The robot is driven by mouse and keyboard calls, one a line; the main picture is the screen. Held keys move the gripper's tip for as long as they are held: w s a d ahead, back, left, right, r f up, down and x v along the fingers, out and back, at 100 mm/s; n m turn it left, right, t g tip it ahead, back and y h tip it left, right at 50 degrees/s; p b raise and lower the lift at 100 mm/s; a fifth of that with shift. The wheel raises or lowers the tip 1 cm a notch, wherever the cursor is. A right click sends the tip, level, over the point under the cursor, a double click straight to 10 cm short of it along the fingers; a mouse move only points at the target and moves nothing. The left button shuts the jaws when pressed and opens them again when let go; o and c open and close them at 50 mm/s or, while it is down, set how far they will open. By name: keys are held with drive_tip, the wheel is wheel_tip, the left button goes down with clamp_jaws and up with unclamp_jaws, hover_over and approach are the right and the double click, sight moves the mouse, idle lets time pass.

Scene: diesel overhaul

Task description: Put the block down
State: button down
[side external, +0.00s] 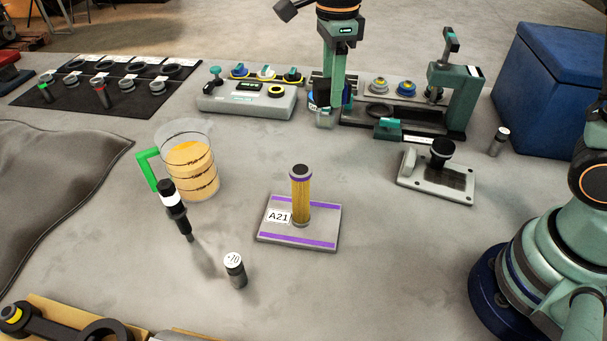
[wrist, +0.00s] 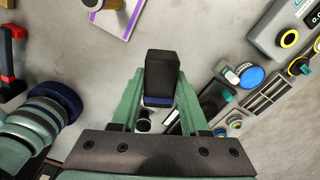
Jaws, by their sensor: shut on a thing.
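My gripper (side external: 326,112) is at the back middle in the side view, pointing down beside the fixture. In the wrist view, my gripper (wrist: 158,100) has its two green fingers on either side of a black block (wrist: 161,75) with a blue band at its lower end. The jaws are shut on this block. In the side view the block (side external: 321,92) shows only as a dark patch, mostly hidden by the fingers. I cannot tell whether its underside touches anything.
A green clamp fixture (side external: 455,100) stands close on the right, and a grey control box (side external: 247,98) on the left. The A21 plate (side external: 325,225) with a yellow filter, a jug (side external: 190,165) and a blue bin (side external: 550,90) stand around. Bare table lies in front of the gripper.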

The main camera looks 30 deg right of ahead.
sight(360, 157)
drive_tip(key=w+d+m, duration=0.1)
drive_tip(key=d+m, duration=0.4)
drive_tip(key=d, duration=0.6)
drive_tip(key=f, duration=2)
drive_tip(key=shift+w+d, duration=0.15)
drive_tip(key=shift+w, duration=0.05)
drive_tip(key=shift+f, duration=0.1)
drive_tip(key=shift+c, duration=2)
unclamp_jaws()
